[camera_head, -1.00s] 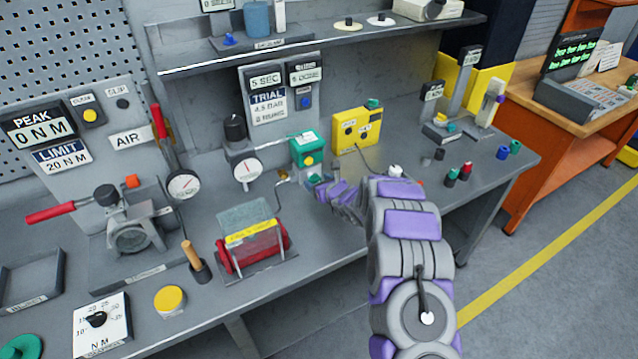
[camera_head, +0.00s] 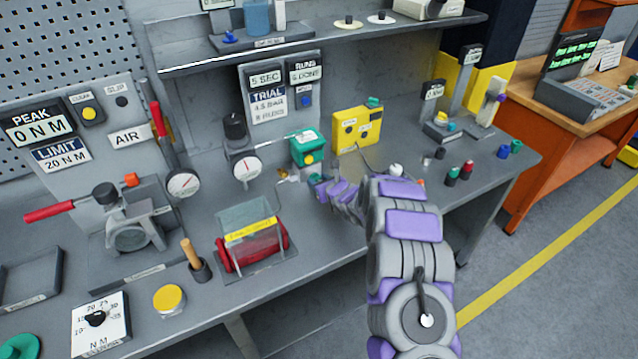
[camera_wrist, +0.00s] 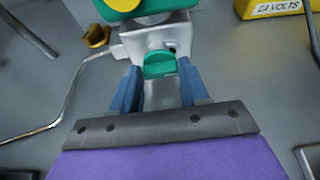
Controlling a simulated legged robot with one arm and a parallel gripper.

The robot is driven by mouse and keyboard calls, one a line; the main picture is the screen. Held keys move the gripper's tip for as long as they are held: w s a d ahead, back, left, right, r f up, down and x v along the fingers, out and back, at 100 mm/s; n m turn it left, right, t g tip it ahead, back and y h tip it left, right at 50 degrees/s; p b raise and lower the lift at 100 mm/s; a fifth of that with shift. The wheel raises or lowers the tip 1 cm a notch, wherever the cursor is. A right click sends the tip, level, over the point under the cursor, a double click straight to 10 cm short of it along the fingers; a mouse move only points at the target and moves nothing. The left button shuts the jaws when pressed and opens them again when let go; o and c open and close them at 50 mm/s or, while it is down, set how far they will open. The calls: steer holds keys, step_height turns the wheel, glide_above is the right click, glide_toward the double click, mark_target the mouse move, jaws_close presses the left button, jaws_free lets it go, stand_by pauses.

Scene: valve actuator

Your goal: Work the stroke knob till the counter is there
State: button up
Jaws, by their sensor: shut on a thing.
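The teal-topped actuator unit (camera_head: 307,147) stands on the bench with a yellow button on its front. In the wrist view, a green knob (camera_wrist: 160,65) sits on the grey block (camera_wrist: 160,38) below the teal housing (camera_wrist: 143,5). My gripper (camera_wrist: 160,82) is shut on this knob, with a blue finger at either side. In the head view my gripper (camera_head: 318,184) is at the unit's foot, and my arm partly hides the contact. The counter panel (camera_head: 306,71) reads RUNS above a small number and DONE; the digit looks like 6. The trial card (camera_head: 268,103) is too small to read surely.
A yellow box (camera_head: 357,127) stands right of the unit. A brass fitting (camera_wrist: 95,37) and thin pipe (camera_wrist: 72,95) lie close on the left. A dial gauge (camera_head: 246,168) and a red cylinder under a clear guard (camera_head: 248,237) are further left. Small coloured plugs (camera_head: 466,168) stand right.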

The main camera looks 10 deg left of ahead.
steer(key=shift+s+a+f+n+t+h+b, duration=0.15)
steer(key=shift+a+f+n+t+h+b, duration=0.25)
steer(key=shift+b, duration=1.55)
steer(key=shift+s+r+n+b, duration=0.1)
steer(key=shift+r+n+b, duration=0.2)
steer(key=shift+n, duration=0.4)
steer(key=n+h+p, duration=0.1)
steer(key=p, duration=0.1)
steer(key=shift+s+r+t+p, duration=0.1)
steer(key=shift+t+p, duration=0.3)
steer(key=n+p, duration=0.1)
steer(key=p, duration=0.2)
steer(key=shift+n+t+h, duration=0.3)
steer(key=shift+h, duration=0.1)
steer(key=n+p, duration=0.1)
steer(key=p, duration=0.1)
steer(key=n+t+p, duration=0.1)
steer(key=p, duration=0.1)
steer(key=shift+s+a+f+h, duration=0.1)
steer(key=shift+a+f+h, duration=0.05)
steer(key=shift+f+h, duration=0.2)
steer(key=shift+f+p, duration=0.1)
steer(key=shift+p, duration=0.2)
steer(key=o, duration=1.1)
steer(key=shift+c, duration=0.2)
